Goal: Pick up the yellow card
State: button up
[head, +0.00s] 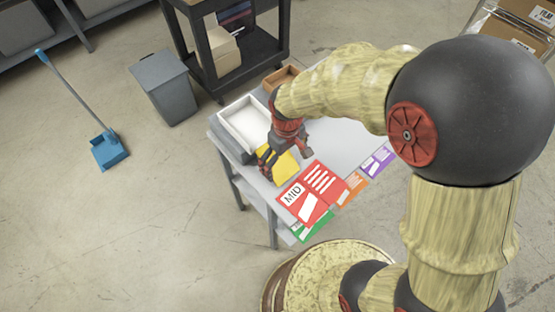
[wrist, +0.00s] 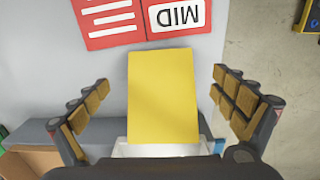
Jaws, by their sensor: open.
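The yellow card (wrist: 163,98) lies between the spread fingers of my gripper (wrist: 163,105) in the wrist view. Its near edge overlaps the pale tray or box at the bottom of that view. In the head view the yellow card (head: 284,168) shows partly behind my gripper (head: 268,163), at the table's left side. My gripper is open, with a finger on either side of the card and a gap to each edge. I cannot tell how high the fingers are above the card.
A red card marked MID (head: 306,193) lies beside the yellow card. Green (head: 312,226), orange (head: 350,188) and purple (head: 378,160) cards lie along the table's edge. A white-lined tray (head: 228,122) and a brown box (head: 280,78) stand at the back. A grey bin (head: 165,88) stands on the floor.

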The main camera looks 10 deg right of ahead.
aim_at(284, 169)
jog(key=shift+f+b, duration=0.9)
jog(key=shift+f, duration=1.4)
jog(key=shift+f, duration=0.25)
jog(key=shift+c, duration=0.3)
jog(key=c, duration=1.1)
jog(key=shift+c, duration=0.5)
